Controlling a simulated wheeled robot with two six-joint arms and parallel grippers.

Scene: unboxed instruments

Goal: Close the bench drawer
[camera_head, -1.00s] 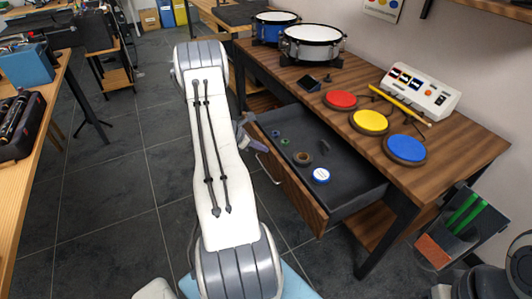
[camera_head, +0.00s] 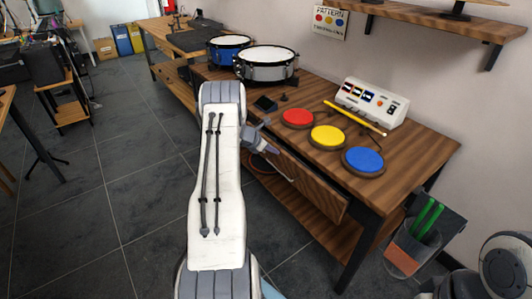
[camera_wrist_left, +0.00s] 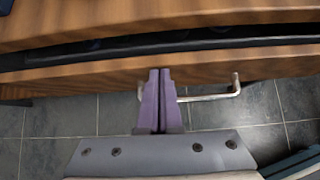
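The bench drawer (camera_head: 315,190) shows as a wooden front panel under the bench top, with a metal bar handle (camera_head: 282,172). Its inside is hidden in the head view. In the wrist view the drawer front (camera_wrist_left: 70,78) sits close below the bench edge (camera_wrist_left: 60,32), with a narrow dark gap between them. My left gripper (camera_head: 270,148) is at the drawer front. In the wrist view its purple fingers (camera_wrist_left: 158,75) are pressed together, in front of the drawer front and across the handle (camera_wrist_left: 215,97). I cannot tell whether they touch the panel. My right gripper is out of view.
The bench top (camera_head: 415,150) carries red, yellow and blue pads, a white control box (camera_head: 372,103) and two drums (camera_head: 266,64). A clear bin (camera_head: 410,252) with green sticks stands by the bench's right end.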

